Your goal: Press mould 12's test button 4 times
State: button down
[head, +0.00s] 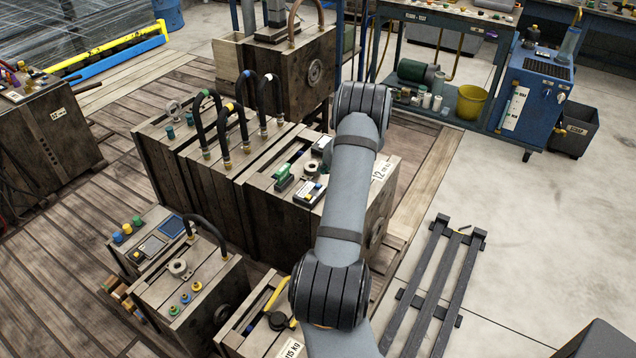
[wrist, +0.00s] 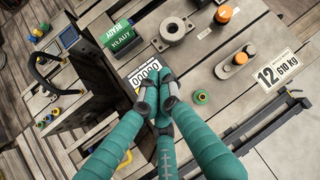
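Mould 12 (head: 258,200) is a worn grey block whose plate (wrist: 278,68) reads 12 and 610 kg. On its top in the wrist view are a green block with white lettering (wrist: 122,36), a grey ring (wrist: 172,30), a counter that seems to show zeros (wrist: 146,74), two orange-capped fittings (wrist: 240,58) (wrist: 223,14) and a small green-rimmed knob (wrist: 201,97). I cannot tell which is the test button; no such label is readable. My gripper (wrist: 158,98) has its teal fingers drawn together, with nothing visible between them, over the counter's lower edge. My arm hides it in the head view.
Hoses arch up from the mould behind (head: 235,125). A smaller mould with a hose (head: 200,290) stands at front left. A dark slatted rack (head: 440,285) lies on the floor at right. A workbench cart (head: 445,110) stands behind.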

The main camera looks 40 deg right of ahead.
aim_at(318, 186)
jog(key=shift+w+d+r+m+t, duration=0.2)
jog(key=shift+w+r+m, duration=0.3)
jog(key=shift+m, duration=0.55)
jog(key=shift+w+d+r+m+t, duration=0.1)
jog(key=shift+w+r+m+t, duration=0.3)
jog(key=shift+m, duration=0.7)
jog(key=shift+w+d+r+m+t, duration=0.1)
jog(key=shift+w+r+m, duration=0.5)
jog(key=shift+m, duration=0.45)
jog(key=shift+s, duration=0.1)
notch_tip(318, 186, down, 9)
jog(key=b, duration=0.8)
jog(key=shift+r, duration=0.15)
jog(key=shift+f+b, duration=0.35)
jog(key=shift+f, duration=0.05)
jog(key=shift+f+b, duration=0.4)
jog(key=shift+f, duration=0.05)
jog(key=shift+r, duration=0.15)
jog(key=shift+r+p, duration=0.75)
